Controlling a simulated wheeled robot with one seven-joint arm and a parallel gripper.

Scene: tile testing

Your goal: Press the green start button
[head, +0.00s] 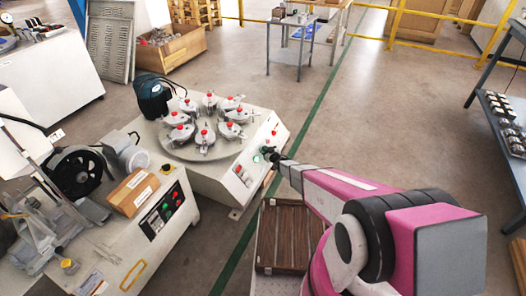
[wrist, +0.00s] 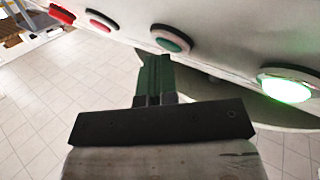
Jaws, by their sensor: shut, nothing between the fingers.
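The wrist view shows a pale machine panel with a dark green button (wrist: 172,39) in a metal ring and a brightly lit green button or lamp (wrist: 285,86) to its right. Their labels are not readable. My gripper (wrist: 154,60) is shut and empty, its tips just below and left of the dark green button. I cannot tell whether they touch the panel. In the head view my gripper (head: 268,152) is at the front face of the pale testing machine (head: 215,179), beside a small green glow (head: 257,158).
Two red buttons (wrist: 62,14) sit further left on the panel. The machine's turntable (head: 185,150) carries several red-topped units. A brown slatted pallet (head: 283,238) lies below my arm. Another control cabinet (head: 165,230) stands at left.

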